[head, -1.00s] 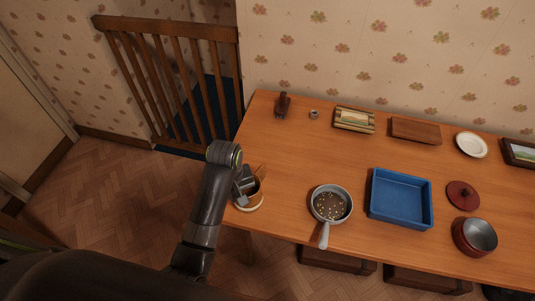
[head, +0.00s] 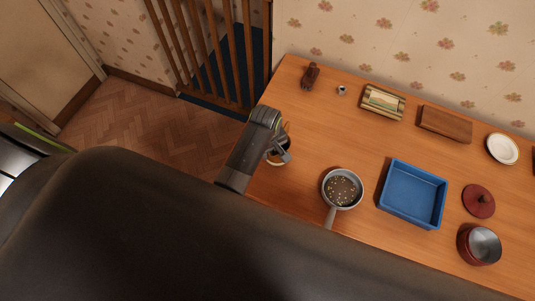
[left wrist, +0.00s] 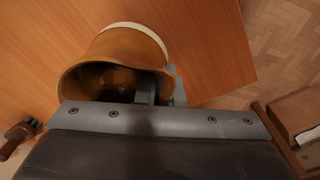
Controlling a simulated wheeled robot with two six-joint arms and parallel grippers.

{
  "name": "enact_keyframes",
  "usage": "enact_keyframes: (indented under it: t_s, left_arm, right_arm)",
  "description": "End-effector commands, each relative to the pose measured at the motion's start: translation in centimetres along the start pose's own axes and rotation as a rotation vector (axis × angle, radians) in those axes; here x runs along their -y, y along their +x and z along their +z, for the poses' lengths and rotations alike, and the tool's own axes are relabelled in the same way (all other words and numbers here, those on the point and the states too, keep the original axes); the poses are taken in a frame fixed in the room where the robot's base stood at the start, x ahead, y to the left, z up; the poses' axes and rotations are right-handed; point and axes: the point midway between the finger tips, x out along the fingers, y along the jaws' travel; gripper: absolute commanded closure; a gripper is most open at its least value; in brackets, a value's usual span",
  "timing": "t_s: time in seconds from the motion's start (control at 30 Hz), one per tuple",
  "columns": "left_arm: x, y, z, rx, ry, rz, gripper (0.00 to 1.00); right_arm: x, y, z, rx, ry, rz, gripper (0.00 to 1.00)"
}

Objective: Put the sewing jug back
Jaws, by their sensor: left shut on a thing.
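The jug is ochre-brown with a pale band around its base. In the left wrist view the jug (left wrist: 112,62) shows its open mouth toward the camera, near the table's corner. In the head view the jug (head: 275,160) is mostly hidden behind my left gripper (head: 280,150), at the table's left end. My left gripper (left wrist: 155,88) is shut on the jug's side, with a finger at the rim. I cannot tell whether the base touches the table. My right gripper is not in view.
On the wooden table (head: 320,125) stand a pan (head: 342,188) with small bits in it, a blue tray (head: 413,195), a red pot (head: 480,245), its lid (head: 479,201), a white plate (head: 502,149) and a wooden box (head: 445,123). Bare tabletop lies between the jug and the back items.

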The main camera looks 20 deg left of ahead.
Motion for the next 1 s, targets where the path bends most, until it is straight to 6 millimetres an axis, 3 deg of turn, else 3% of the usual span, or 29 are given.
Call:
enact_keyframes:
  t_s: [0.23,0.63,0.67,0.8,1.0]
  left_arm:
    - [0.1,2.3,0.1,0.002,0.001,-0.001,1.0]
    - [0.1,2.8,0.0,0.0,0.001,0.001,1.0]
    - [0.1,2.8,0.1,0.001,0.001,0.0,0.89]
    - [0.1,2.8,0.1,0.001,0.001,0.0,0.71]
    - [0.1,2.8,0.1,0.001,0.001,0.0,0.7]
  right_arm:
    - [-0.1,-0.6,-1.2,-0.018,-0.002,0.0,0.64]
    - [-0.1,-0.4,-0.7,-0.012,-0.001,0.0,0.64]
    - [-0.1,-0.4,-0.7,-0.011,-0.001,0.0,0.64]
    - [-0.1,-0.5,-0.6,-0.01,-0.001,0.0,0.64]
    - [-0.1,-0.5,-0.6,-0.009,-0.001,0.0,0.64]
